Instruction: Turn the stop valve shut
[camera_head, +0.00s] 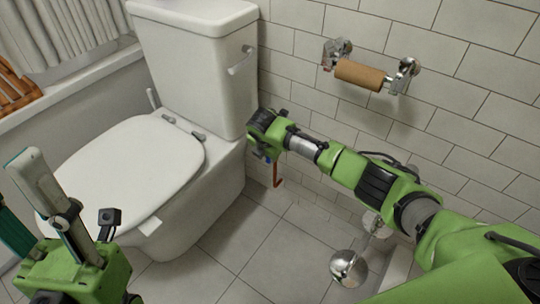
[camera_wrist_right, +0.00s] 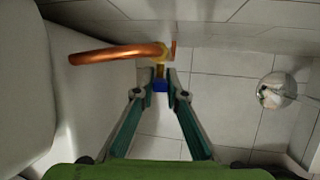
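The stop valve is low at the wall beside the toilet. Behind the handle is a brass-coloured valve body (camera_wrist_right: 160,69), with a curved copper pipe (camera_wrist_right: 120,53) running left. In the head view my right gripper (camera_head: 265,158) is at the toilet's right side and mostly hides the valve; a bit of copper pipe (camera_head: 277,174) shows below. My left gripper (camera_head: 22,195) is open and empty at the lower left.
The white toilet (camera_head: 208,185), lid down, stands close left of my right gripper. A toilet-roll holder with a cardboard roll (camera_head: 360,75) is on the wall above my right arm. A chrome stand (camera_head: 348,268) is on the floor at right. The tiled floor between is clear.

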